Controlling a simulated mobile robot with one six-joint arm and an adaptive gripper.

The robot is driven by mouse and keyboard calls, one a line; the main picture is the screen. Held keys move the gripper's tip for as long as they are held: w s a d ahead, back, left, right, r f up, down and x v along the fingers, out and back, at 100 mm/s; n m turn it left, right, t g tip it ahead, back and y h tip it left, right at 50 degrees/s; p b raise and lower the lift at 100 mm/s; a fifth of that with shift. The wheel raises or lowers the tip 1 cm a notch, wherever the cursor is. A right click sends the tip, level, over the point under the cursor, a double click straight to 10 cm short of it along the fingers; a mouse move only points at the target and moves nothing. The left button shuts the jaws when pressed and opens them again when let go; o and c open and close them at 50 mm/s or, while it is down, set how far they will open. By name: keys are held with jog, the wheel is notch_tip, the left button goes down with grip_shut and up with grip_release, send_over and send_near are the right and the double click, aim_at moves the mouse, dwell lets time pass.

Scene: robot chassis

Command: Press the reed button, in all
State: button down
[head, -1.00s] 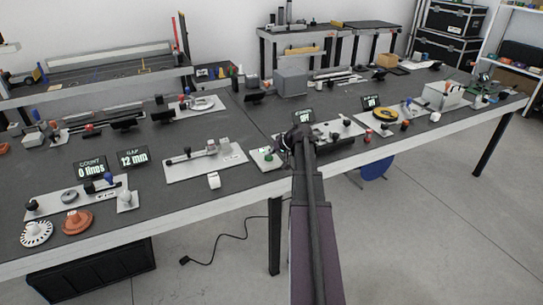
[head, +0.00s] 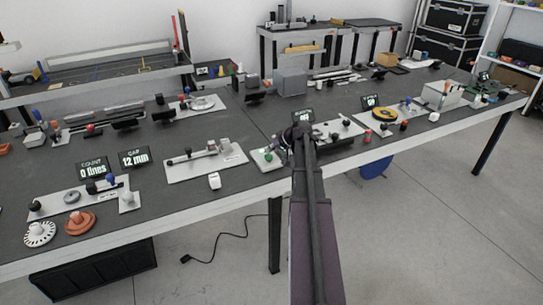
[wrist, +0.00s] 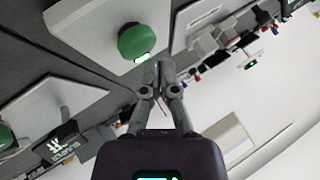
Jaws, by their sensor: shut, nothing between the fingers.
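A green button (wrist: 137,41) stands on a white plate (wrist: 88,24) in the wrist view, with a small lit label at its edge. In the head view a small green button (head: 268,155) sits on a pale plate near the table's front edge, just left of my gripper (head: 290,137). I cannot read the word reed on either. In the wrist view my gripper (wrist: 159,72) is shut and empty. Its fingertips appear just below and right of the green button; whether they touch it I cannot tell.
A second green knob (wrist: 6,138) on another plate and a dark display (wrist: 62,143) show at the left of the wrist view. In the head view a plate with a black-knobbed slider (head: 205,160) lies left of my arm, and a small white block (head: 214,181) sits before it.

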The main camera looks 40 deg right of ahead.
aim_at(269, 157)
jog(key=shift+r, duration=0.15)
jog(key=shift+r+p, duration=2.4)
jog(key=shift+p, duration=0.15)
jog(key=shift+w, duration=0.1)
jog(key=shift+a, duration=0.1)
